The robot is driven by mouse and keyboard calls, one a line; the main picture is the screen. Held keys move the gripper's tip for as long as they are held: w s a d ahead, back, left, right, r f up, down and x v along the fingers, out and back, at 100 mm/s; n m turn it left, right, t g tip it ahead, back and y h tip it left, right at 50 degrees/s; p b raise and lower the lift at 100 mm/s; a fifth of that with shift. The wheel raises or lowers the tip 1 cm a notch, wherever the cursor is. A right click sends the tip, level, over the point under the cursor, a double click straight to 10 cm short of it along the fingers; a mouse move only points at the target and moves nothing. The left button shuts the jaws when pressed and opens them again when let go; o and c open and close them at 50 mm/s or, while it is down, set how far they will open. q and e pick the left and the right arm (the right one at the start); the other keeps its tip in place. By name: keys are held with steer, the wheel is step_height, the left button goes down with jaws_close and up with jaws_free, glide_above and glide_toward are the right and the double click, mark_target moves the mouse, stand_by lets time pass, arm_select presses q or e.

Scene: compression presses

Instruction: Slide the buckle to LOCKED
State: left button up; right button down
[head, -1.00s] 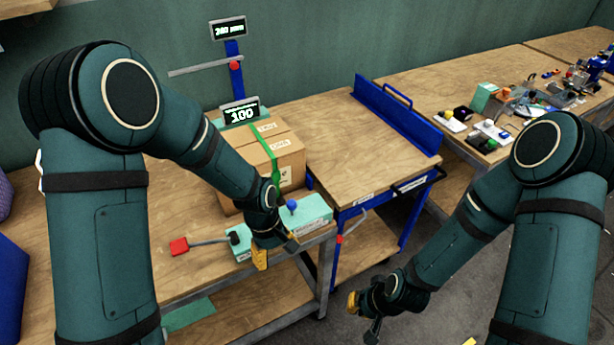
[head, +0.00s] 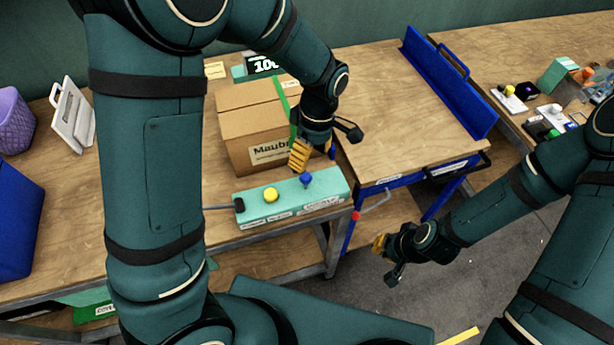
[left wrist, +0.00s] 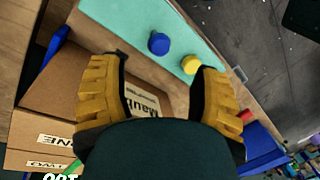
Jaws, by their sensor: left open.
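A cardboard box (head: 240,125) stands on the wooden bench with a green strap (head: 284,97) over it. My left arm and gripper hide part of the strap, and I cannot make out a buckle or a LOCKED mark. A mint control panel (head: 325,194) with a yellow knob (head: 270,195) and a blue knob (head: 305,180) lies in front of the box. My left gripper (head: 325,148) is open and empty at the box's right front, above the panel's back edge. In the left wrist view its yellow fingers are wide apart. My right gripper (head: 387,260) appears open and empty over the floor.
A blue-railed side table (head: 400,115) stands right of the box. A red-tipped lever (head: 372,207) projects below it. A blue bin (head: 18,230) and a white stand (head: 72,118) are at left. A cluttered bench (head: 500,50) is at the far right.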

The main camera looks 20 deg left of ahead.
mark_target(307, 175)
arm_select(q)
steer(key=f, duration=0.2)
steer(key=s+f, duration=0.1)
steer(key=f, duration=0.2)
steer(key=f+b, duration=0.1)
steer(key=f, duration=0.1)
steer(key=shift+s+a+f, duration=0.15)
steer(key=shift+a+f, duration=0.1)
jaws_close()
